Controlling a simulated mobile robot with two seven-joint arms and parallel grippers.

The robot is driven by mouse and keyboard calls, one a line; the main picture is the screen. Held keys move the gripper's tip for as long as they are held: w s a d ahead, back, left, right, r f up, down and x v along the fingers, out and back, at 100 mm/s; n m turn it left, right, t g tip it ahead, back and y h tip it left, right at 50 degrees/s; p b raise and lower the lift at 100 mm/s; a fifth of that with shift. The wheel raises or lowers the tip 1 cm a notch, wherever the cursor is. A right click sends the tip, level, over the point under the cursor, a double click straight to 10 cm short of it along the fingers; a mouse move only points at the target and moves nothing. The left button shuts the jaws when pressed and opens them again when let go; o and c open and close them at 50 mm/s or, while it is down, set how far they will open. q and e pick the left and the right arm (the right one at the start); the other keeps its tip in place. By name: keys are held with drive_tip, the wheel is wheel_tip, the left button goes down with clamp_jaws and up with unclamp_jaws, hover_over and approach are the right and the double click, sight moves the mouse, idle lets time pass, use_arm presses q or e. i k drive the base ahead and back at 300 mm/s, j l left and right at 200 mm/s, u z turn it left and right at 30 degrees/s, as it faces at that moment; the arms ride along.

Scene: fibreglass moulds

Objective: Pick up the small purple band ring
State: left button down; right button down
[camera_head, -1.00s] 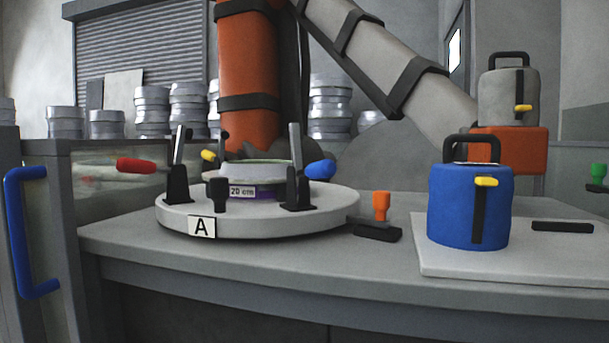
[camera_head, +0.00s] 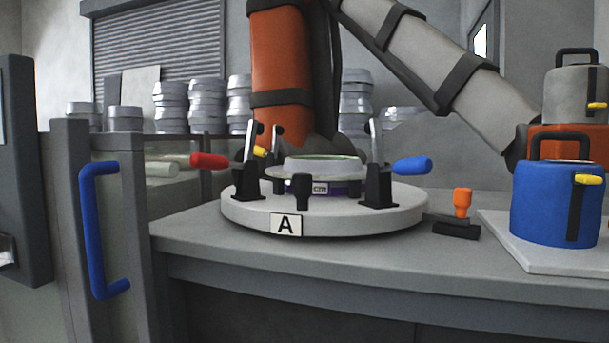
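A ring-shaped mould with a purple band (camera_head: 345,188) sits in the middle of the round white plate (camera_head: 405,213) marked "A". The band carries a label of which "cm" shows. A pale grey ring-shaped rim (camera_head: 322,166) is above the band. Black clamps stand around it, with a red handle (camera_head: 208,161) at the left and a blue handle (camera_head: 412,165) at the right. The front clamps hide parts of the band. Neither of my grippers is in view.
The plate rests on a grey worktop (camera_head: 190,240). An orange-knobbed clamp (camera_head: 462,203) and a blue canister (camera_head: 540,205) stand to the right. Stacked grey rings (camera_head: 171,105) are behind. A cabinet with a blue handle (camera_head: 88,230) is at the left. The front worktop is clear.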

sight(332, 174)
drive_tip(key=z, duration=1.5)
drive_tip(key=k+j+z, duration=0.15)
drive_tip(key=j, duration=0.15)
drive_tip(key=k+j+z, duration=0.2)
drive_tip(key=k+j, duration=0.15)
drive_tip(key=j, duration=0.25)
